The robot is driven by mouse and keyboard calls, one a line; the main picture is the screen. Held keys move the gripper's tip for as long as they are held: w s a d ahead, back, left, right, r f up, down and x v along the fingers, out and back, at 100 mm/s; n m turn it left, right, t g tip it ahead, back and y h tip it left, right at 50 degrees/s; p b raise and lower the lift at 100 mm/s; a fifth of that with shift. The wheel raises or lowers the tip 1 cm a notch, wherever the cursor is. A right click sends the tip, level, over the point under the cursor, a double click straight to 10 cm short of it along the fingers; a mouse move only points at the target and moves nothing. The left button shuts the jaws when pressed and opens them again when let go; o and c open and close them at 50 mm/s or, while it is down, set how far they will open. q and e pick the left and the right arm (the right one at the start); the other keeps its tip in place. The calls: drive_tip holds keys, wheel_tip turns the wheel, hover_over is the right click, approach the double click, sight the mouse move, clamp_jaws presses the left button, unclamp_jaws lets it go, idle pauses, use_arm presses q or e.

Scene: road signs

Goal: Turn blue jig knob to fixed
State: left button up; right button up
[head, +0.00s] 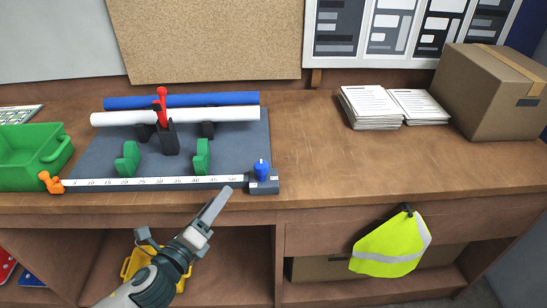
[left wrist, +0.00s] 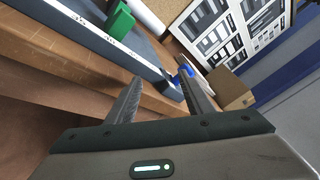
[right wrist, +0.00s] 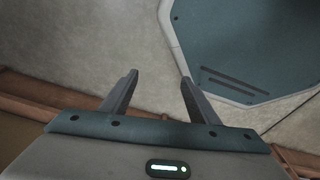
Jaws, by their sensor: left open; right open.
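The blue jig knob (head: 262,169) stands on a small dark block at the right end of the jig's ruler bar (head: 150,183). My left gripper (head: 214,207) is in front of the bench edge, below and to the left of the knob, apart from it. In the left wrist view the open left fingers (left wrist: 160,95) show, and the blue knob (left wrist: 186,71) is partly hidden behind the right-hand finger. My right gripper (right wrist: 158,85) is open and empty in the right wrist view. It is out of the head view.
On the jig are green blocks (head: 202,157), a red-handled clamp (head: 161,105), a white tube (head: 220,114) and a blue tube (head: 200,100). A green crate (head: 30,170) and orange knob (head: 50,182) are left. Papers (head: 370,107) and a box (head: 485,95) stand right. The bench right of the knob is clear.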

sight(262, 171)
use_arm(q)
drive_tip(key=r+m+g+h, duration=0.1)
drive_tip(key=m, duration=0.4)
drive_tip(key=d+r+m+g+h, duration=0.1)
drive_tip(key=m+h, duration=0.1)
drive_tip(key=m, duration=0.2)
drive_tip(key=m+g+h, duration=0.1)
drive_tip(key=m+h, duration=0.1)
drive_tip(key=m, duration=0.3)
drive_tip(key=shift+d+r+m, duration=0.3)
drive_tip(key=shift+d+r, duration=0.1)
use_arm(e)
drive_tip(key=s+d+f, duration=0.2)
drive_tip(key=s+f, duration=0.4)
drive_tip(key=s, duration=0.5)
drive_tip(key=shift+d+f+g, duration=0.15)
drive_tip(key=shift+f+g, duration=0.15)
drive_tip(key=shift+g, duration=0.1)
drive_tip(key=shift+r, duration=0.1)
use_arm(q)
drive_tip(key=p+x, duration=0.5)
drive_tip(key=x, duration=1.1)
drive_tip(key=shift+s+d+r, duration=0.1)
drive_tip(key=shift+s+r, duration=0.05)
drive_tip(key=shift+w+d, duration=0.5)
drive_tip(key=shift+w, duration=0.05)
use_arm(e)
drive_tip(key=shift+r, duration=2.4)
use_arm(q)
drive_tip(key=c, duration=1)
